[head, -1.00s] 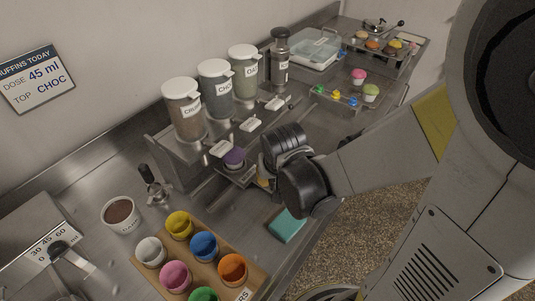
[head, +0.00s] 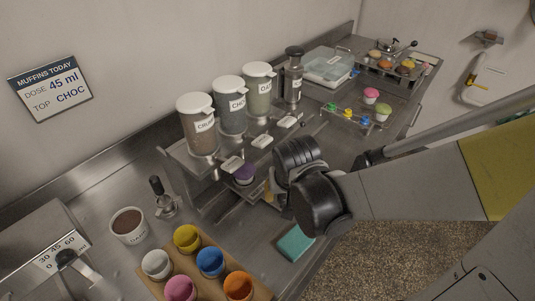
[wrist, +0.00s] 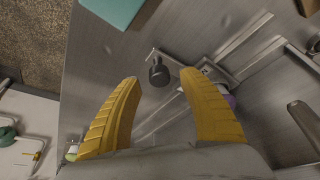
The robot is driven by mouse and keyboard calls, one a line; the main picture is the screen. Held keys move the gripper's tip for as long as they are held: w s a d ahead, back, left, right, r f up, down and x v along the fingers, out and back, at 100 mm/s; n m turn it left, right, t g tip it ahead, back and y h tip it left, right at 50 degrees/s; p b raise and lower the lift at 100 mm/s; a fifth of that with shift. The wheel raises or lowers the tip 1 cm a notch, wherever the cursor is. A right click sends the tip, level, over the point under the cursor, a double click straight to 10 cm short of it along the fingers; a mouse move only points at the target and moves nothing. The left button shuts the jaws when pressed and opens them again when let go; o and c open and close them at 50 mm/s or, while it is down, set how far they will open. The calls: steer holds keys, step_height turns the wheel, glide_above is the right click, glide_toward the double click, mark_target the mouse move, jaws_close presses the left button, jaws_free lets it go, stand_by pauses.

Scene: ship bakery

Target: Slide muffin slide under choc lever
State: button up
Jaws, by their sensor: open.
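The muffin slide (wrist: 215,72) is a small metal carriage on rails, with a black round knob (wrist: 159,73) on a bar at its near side. It carries a purple muffin cup (head: 245,174), which is partly hidden behind my right finger in the wrist view. In the head view the cup is below the leftmost lever (head: 232,164), under the crumb jar. The choc lever (head: 262,142) is the middle white tab, further right. My gripper (wrist: 160,82) is open, its yellow fingers either side of the knob in the picture; I cannot tell whether they touch it.
Three labelled jars, including the choc jar (head: 231,105), stand on the rack above the levers. A teal block (head: 295,243) lies near the counter edge. A wooden tray (head: 215,262) of coloured cups stands at the front. Decorated muffins (head: 371,95) are further back.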

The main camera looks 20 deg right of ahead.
steer(key=v, duration=1)
steer(key=shift+s, duration=0.1)
steer(key=shift+s+a+r+n+t+y+b, duration=0.15)
steer(key=shift+s+r+n+t+y+b, duration=0.25)
steer(key=shift+s+n+t, duration=0.35)
steer(key=shift+s+a+r+n+t+y+b, duration=0.2)
steer(key=shift+s+r+n+t+b, duration=0.25)
steer(key=shift+s+n+t, duration=0.3)
stand_by(1.5)
